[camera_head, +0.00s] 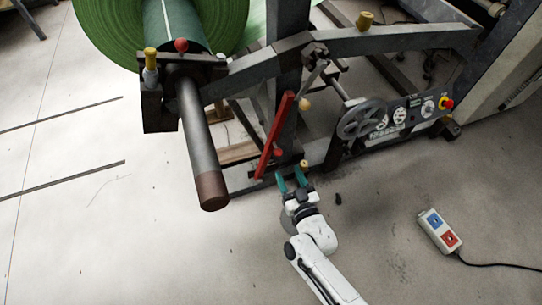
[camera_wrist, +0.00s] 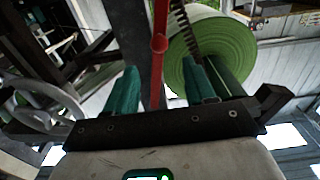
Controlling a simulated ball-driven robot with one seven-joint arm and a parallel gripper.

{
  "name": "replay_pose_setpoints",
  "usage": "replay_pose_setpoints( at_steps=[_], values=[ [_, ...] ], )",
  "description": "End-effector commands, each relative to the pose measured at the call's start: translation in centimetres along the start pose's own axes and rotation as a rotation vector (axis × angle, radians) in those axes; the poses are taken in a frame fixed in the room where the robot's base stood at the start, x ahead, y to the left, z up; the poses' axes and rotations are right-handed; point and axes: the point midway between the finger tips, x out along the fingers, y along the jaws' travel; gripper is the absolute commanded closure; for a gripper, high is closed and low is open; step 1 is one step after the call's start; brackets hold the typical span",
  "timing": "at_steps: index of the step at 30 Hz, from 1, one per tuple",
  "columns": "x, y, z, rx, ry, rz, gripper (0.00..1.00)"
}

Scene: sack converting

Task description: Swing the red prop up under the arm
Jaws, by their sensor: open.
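The red prop (camera_head: 273,138) is a thin bar on the machine frame, tilted in the head view, with its lower end to the left. The grey arm (camera_head: 390,40) runs above it toward the roll shaft. My gripper (camera_head: 291,179) is open and empty, its teal fingers near the prop's lower part. In the wrist view the prop (camera_wrist: 158,75) runs upright between the two fingers (camera_wrist: 165,88), with a red knob (camera_wrist: 159,43) on it. Its lower end there is hidden behind my gripper. I cannot tell how far it is from the fingers.
A green roll (camera_head: 105,30) sits on a shaft (camera_head: 200,140) that sticks out to the left of the prop. A handwheel (camera_head: 361,119) and a control panel (camera_head: 408,113) are to the right. A pendant box (camera_head: 439,231) with a cable lies on the floor. Floor at lower left is clear.

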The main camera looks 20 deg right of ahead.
Motion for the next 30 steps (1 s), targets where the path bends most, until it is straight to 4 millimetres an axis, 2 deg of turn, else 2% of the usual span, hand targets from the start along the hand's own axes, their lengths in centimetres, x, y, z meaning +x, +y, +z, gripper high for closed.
replay_pose_setpoints(
  at_steps=[9,15,21,30],
  values=[
    [5.7,-0.1,0.4,0.0,0.002,-0.001,0.46],
    [8.5,-0.1,0.2,0.0,0.001,-0.002,0.46],
    [9.7,0.0,0.1,0.0,-0.002,-0.002,0.46],
    [9.8,-0.1,0.0,0.0,-0.002,-0.002,0.48]
  ],
)
